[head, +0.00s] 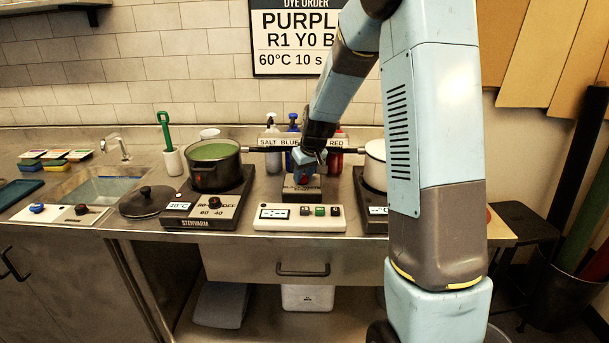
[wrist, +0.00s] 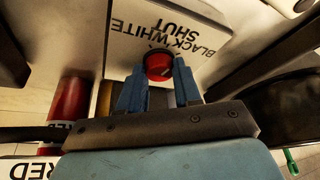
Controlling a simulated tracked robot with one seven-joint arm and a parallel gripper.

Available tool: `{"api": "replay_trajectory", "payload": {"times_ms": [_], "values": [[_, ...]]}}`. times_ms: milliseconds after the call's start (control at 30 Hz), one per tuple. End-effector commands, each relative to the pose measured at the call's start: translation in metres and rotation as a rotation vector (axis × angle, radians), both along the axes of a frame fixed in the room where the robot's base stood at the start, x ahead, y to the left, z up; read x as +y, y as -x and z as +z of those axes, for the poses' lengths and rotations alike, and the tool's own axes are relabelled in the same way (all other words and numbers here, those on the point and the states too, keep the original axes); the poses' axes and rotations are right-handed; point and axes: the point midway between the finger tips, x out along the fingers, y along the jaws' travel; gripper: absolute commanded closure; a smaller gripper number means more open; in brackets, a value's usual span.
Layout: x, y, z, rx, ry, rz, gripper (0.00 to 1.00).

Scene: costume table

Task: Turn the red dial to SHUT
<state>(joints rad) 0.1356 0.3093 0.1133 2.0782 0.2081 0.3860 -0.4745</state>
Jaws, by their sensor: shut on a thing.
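The red dial (wrist: 158,66) sits on a pale panel (wrist: 215,50) lettered BLACK, WHITE and SHUT, which appears upside down in the wrist view. My gripper (wrist: 159,82) is shut on the dial, with one blue finger on each side of it. I cannot tell which word the dial points to. In the head view my gripper (head: 305,166) reaches down over the dispenser block (head: 302,190) at the back of the counter. There my gripper and arm hide the dial.
A dark pot of green liquid (head: 213,167) stands on a hotplate at left, and a white pot (head: 375,163) at right. Their handles point toward my gripper. Bottles behind a SALT, BLUE, RED label strip stand close behind. A switch box (head: 299,217) lies in front.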

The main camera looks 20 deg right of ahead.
Motion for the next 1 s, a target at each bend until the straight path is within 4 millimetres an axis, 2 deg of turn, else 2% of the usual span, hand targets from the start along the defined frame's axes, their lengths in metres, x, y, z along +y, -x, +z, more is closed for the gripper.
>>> {"api": "replay_trajectory", "payload": {"times_ms": [467, 1000], "values": [[-0.0015, 0.0009, -0.0013, 0.004, 0.0, 0.179, 0.97], [-0.0008, 0.0009, -0.0014, 0.004, -0.001, 0.21, 0.97]]}}
